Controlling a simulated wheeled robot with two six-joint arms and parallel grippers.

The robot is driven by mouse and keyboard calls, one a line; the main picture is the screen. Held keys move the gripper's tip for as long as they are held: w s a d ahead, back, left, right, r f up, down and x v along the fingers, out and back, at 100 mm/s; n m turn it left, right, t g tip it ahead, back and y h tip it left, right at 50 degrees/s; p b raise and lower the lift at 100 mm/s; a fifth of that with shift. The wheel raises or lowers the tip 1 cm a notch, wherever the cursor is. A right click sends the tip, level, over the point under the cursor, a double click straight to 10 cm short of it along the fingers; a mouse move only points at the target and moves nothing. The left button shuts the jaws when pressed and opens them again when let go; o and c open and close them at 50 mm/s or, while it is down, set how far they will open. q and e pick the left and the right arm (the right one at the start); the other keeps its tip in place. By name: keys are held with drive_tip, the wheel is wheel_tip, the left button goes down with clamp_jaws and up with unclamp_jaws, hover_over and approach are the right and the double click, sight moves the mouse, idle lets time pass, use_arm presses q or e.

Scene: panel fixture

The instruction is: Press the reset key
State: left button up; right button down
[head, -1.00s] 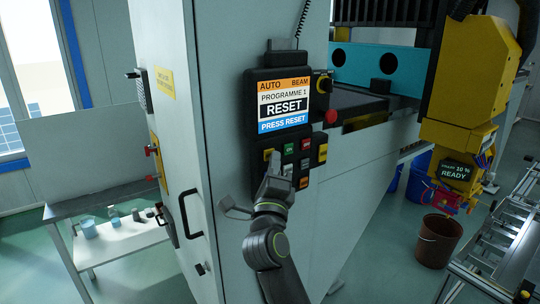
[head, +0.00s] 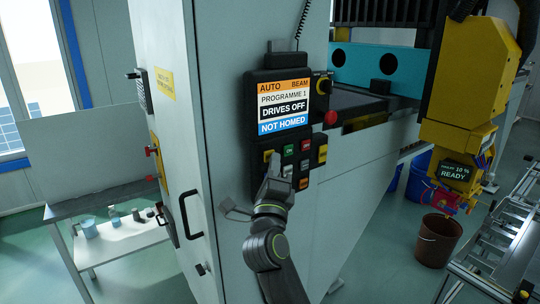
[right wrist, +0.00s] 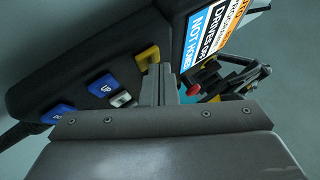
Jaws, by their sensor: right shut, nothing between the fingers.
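The control panel (head: 259,96) is on the pale cabinet, with a lit screen (head: 284,107) reading "AUTO BEAM, PROGRAMME 1, DRIVES OFF, NOT HOMED". Below it are a yellow key (head: 268,156), a green key (head: 290,149), a red key (head: 305,145) and several others. My right gripper (head: 274,160) is shut and empty, its tip close to the yellow key. In the right wrist view the fingers (right wrist: 163,72) are beside the yellow key (right wrist: 147,56); contact is unclear. A blue key (right wrist: 103,85) also shows there. I cannot read which key is reset. My left gripper is out of view.
A door handle (head: 190,214) is at the left. A yellow machine head (head: 462,130) and a brown bucket (head: 438,240) are at the right.

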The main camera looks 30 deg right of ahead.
drive_tip(key=shift+s, duration=0.6)
drive_tip(key=s+p, duration=0.1)
drive_tip(key=s, duration=0.1)
drive_tip(key=s+p, duration=0.2)
drive_tip(key=s, duration=0.1)
drive_tip(key=shift+d, duration=0.2)
drive_tip(key=shift+w, duration=0.1)
idle(0.5)
